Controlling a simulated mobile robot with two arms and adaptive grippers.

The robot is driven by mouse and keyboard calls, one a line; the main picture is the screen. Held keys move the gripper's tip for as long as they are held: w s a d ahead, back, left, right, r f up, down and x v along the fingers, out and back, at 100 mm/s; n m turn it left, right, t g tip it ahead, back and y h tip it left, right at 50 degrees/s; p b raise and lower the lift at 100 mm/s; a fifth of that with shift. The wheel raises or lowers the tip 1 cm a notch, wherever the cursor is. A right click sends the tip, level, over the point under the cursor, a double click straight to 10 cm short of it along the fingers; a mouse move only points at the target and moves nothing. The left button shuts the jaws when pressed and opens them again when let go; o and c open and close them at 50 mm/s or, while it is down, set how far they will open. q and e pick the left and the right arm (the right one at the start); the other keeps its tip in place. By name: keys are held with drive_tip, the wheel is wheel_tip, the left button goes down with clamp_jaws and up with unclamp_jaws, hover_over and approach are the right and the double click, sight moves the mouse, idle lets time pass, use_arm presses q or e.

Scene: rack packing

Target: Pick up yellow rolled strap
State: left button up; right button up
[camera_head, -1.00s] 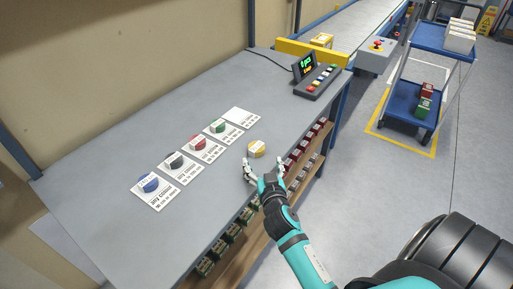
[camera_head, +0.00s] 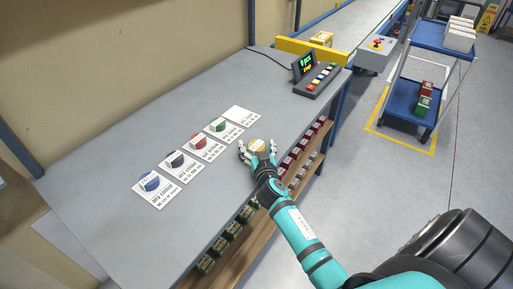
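The yellow rolled strap (camera_head: 256,144) lies on the grey table near its front edge. My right gripper (camera_head: 257,149) is at the strap, with its open fingers on either side of it. The near side of the strap is partly hidden by the gripper. I cannot tell whether the fingers touch it. My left gripper is not in view.
Blue (camera_head: 149,181), black (camera_head: 176,159), red (camera_head: 198,142) and green (camera_head: 218,125) rolls sit on white cards in a row. An empty white card (camera_head: 241,116) ends the row. A button panel (camera_head: 318,81) stands at the back right. Shelves with boxes (camera_head: 243,215) lie below the table edge.

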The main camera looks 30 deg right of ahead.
drive_tip(key=c, duration=1.3)
drive_tip(key=shift+o, duration=0.2)
